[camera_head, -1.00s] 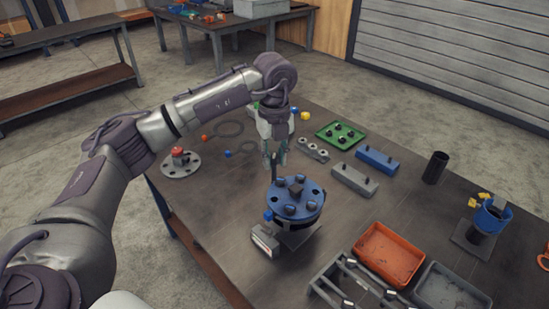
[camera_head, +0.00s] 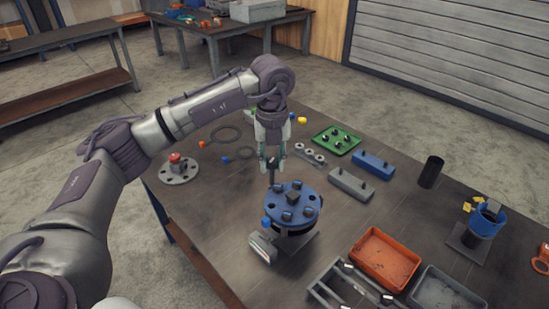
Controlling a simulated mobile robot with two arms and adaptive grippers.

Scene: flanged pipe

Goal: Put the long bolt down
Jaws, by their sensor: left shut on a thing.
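My left gripper (camera_head: 271,161) points down just behind the blue flange (camera_head: 307,203), as seen in the head view. It is shut on a dark, narrow piece, seemingly the long bolt (camera_head: 272,176), which hangs upright below the fingers. The bolt's lower end shows close to the flange's far left rim; I cannot tell whether it touches anything. The flange has several dark bolt heads around its top and a dark square piece in the middle. My right gripper is not in view.
A green tray (camera_head: 316,139) with dark parts, a blue block (camera_head: 374,165) and a grey block (camera_head: 351,184) lie to the right. An orange bin (camera_head: 384,259) and a grey bin (camera_head: 448,290) stand at front right. A dark upright tube (camera_head: 431,172) stands further right.

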